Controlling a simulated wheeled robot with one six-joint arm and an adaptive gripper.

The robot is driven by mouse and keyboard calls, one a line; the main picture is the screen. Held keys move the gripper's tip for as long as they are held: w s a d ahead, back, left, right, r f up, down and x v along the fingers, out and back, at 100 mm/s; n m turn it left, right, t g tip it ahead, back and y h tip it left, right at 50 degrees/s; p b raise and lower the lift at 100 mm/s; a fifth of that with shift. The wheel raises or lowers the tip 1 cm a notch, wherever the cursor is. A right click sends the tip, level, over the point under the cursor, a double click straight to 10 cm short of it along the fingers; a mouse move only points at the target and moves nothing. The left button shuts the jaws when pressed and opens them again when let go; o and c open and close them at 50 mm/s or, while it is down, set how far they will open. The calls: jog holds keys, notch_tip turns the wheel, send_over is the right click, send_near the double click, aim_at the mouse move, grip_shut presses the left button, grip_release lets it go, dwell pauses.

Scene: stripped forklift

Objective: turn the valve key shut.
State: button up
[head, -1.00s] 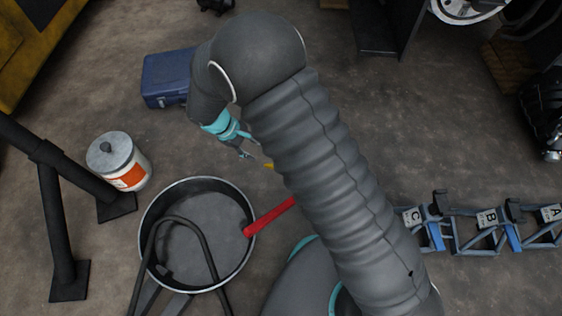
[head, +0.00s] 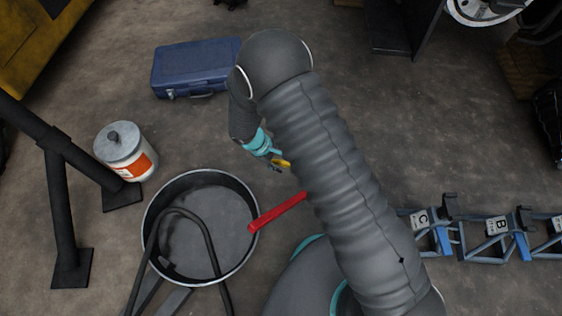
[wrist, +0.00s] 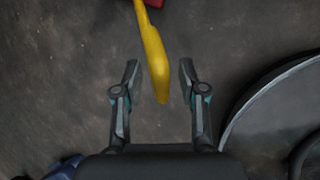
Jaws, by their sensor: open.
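A yellow lever, which I take to be the valve key (wrist: 151,48), shows in the wrist view. It runs down from the top edge, and its rounded free end lies between my fingers in the picture. My gripper (wrist: 160,78) is open, with dark fingers apart on either side of the lever and no visible contact. I cannot tell its height above the lever. In the head view the gripper (head: 274,163) points down right, beside a small yellow piece of the key (head: 283,163). My arm hides the rest of the key there.
A red bar (head: 277,213) reaches from behind my arm to the rim of a round black pan (head: 151,212). A white canister (head: 126,152) and blue case (head: 195,70) stand left on the floor. Blue-grey stands (head: 490,240) are at right.

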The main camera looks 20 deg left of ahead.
grip_shut()
jog(key=shift+d, duration=0.1)
